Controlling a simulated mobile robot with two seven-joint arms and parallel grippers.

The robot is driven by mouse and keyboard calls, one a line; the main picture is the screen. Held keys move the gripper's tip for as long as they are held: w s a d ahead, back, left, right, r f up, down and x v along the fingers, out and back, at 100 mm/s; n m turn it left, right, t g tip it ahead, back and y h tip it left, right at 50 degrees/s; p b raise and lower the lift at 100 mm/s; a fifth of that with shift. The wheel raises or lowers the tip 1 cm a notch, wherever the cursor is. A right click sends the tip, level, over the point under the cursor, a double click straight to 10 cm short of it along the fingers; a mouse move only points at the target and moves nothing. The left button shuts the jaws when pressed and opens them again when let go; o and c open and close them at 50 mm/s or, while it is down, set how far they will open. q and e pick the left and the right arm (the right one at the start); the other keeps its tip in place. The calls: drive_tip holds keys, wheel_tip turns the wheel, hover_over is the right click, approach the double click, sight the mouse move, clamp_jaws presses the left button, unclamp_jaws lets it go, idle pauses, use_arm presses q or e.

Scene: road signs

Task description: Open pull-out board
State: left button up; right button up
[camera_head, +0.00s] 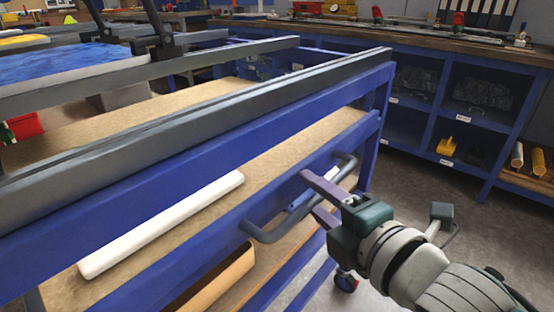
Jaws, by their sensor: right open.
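A dark grey bar handle (267,235) is fixed to the blue front rail (200,238) of a blue workbench. A tan board surface (313,136) shows behind this rail. I cannot tell how far the board is pulled out. My right gripper (309,191) comes in from the lower right and is at the right half of the handle. Its two fingers are apart, one above and one below the bar, and hide part of it. I cannot tell whether they touch it. My left gripper is not in view.
A brown curved piece (215,278) shows below the rail. Long dark rails (200,115) run above. Blue shelving (450,110) lines the back right. Grey floor (420,185) is clear between bench and shelving.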

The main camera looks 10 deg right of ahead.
clamp_jaws()
idle(1.4)
